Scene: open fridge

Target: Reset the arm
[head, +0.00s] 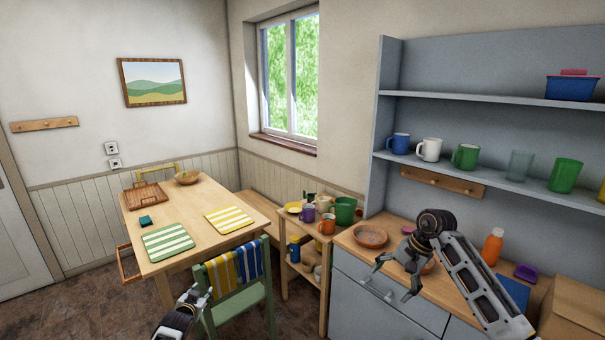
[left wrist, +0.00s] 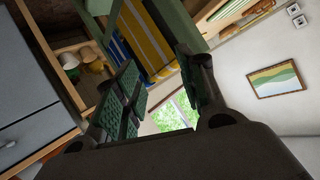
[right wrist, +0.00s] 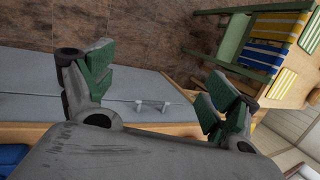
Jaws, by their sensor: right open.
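My left gripper (head: 197,294) is low at the bottom of the head view, in front of the green chair. In the left wrist view its green-padded fingers (left wrist: 160,88) are apart with nothing between them. My right gripper (head: 392,280) hangs in front of the grey cabinet, near the counter edge, pointing down and left. In the right wrist view its fingers (right wrist: 155,88) are spread and empty, with the cabinet front and its handle (right wrist: 152,105) behind them. Neither gripper holds anything.
A small shelf unit (head: 303,262) holds cups. A terracotta bowl (head: 370,236), orange bottle (head: 492,247) and cardboard box (head: 575,310) are on the counter. Mugs line the shelf above.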

